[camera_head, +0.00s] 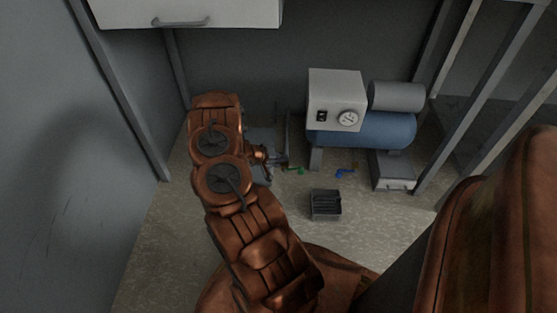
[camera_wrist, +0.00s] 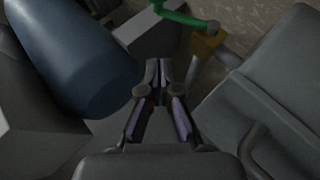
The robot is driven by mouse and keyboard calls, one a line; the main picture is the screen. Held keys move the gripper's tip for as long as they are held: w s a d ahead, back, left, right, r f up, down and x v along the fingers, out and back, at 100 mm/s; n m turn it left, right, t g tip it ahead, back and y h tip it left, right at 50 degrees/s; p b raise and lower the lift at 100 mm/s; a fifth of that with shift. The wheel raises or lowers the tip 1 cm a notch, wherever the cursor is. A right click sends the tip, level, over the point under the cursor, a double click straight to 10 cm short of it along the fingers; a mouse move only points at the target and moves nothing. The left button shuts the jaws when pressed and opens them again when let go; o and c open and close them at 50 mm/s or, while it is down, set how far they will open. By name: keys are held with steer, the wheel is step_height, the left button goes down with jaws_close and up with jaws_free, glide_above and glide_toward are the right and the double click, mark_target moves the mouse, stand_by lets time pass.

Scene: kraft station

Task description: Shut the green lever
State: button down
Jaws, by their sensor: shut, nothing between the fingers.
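The green lever (camera_head: 297,170) is a small bar low down in front of the compressor, just right of my gripper (camera_head: 281,160). In the wrist view the green lever (camera_wrist: 182,15) is a bent bar at the top edge, beyond the fingertips and slightly right. Its end lies near a brass-coloured part (camera_wrist: 207,45). My gripper (camera_wrist: 158,70) is shut and empty, its fingertips pointing toward the lever with a visible gap in the picture. The lever's upper left part is cut off by the frame edge.
A blue tank (camera_head: 375,132) with a white gauge box (camera_head: 335,88) stands behind. A blue lever (camera_head: 345,173) lies right of the green one. A dark open crate (camera_head: 325,214) sits on the floor in front. A grey wall closes the left side; metal posts stand at right.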

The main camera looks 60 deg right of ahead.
mark_target(300, 168)
steer(key=s+d+f+b, duration=0.1)
steer(key=s+f+b, duration=0.2)
steer(key=s+f, duration=0.2)
steer(key=shift+d, duration=0.3)
stand_by(0.4)
steer(key=shift+d+r+t+p, duration=0.1)
steer(key=shift+r+t+p, duration=0.2)
steer(key=shift+p, duration=1)
steer(key=p, duration=0.2)
steer(key=t+y+p, duration=0.1)
steer(key=shift+s+d+f+m+p, duration=0.15)
steer(key=shift+s+f+m+p, duration=0.15)
steer(key=shift+s+f+p, duration=0.2)
steer(key=shift+f+p, duration=0.1)
steer(key=shift+p, duration=0.15)
steer(key=shift+s+f+t+p, duration=0.25)
steer(key=shift+f+t+p, duration=0.05)
steer(key=shift+f, duration=0.25)
steer(key=shift+d, duration=0.1)
